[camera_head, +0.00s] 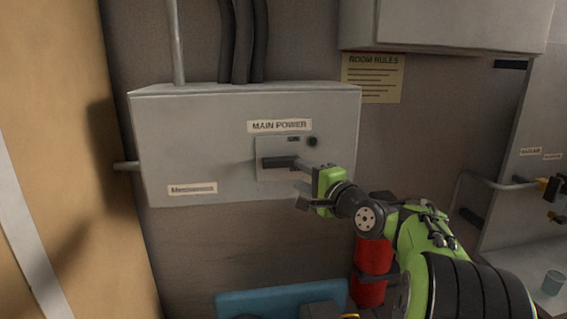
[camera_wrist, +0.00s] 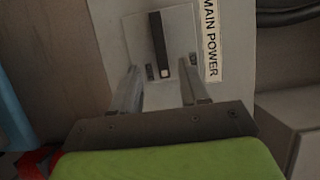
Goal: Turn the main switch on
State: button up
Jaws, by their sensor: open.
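The main switch is a dark handle (camera_head: 281,162) lying horizontally on a light plate (camera_head: 264,174), on a grey box under a "MAIN POWER" label (camera_head: 279,126). In the wrist view the picture is turned, and the black handle (camera_wrist: 156,40) shows with a pale end, beyond and between the fingers. My gripper (camera_head: 302,176) is at the right side of the plate, near the handle's right end. It is open, with nothing seen between its fingers (camera_wrist: 160,82). I cannot tell whether a finger touches the handle or plate.
Above right hangs another grey cabinet (camera_head: 440,22) beside a "ROOM RULES" sheet (camera_head: 373,77). Below are a red cylinder (camera_head: 371,268) and a blue object (camera_head: 262,301). The wall left of my gripper's box has a pipe.

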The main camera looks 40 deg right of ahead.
aim_at(284, 165)
jog(key=w+p, duration=0.1)
jog(key=w, duration=0.6)
jog(key=shift+d+r, duration=0.1)
jog(key=shift+r, duration=0.05)
jog(key=shift+w+d, duration=0.1)
jog(key=shift+w, duration=0.4)
jog(key=shift+s, duration=0.1)
grip_shut()
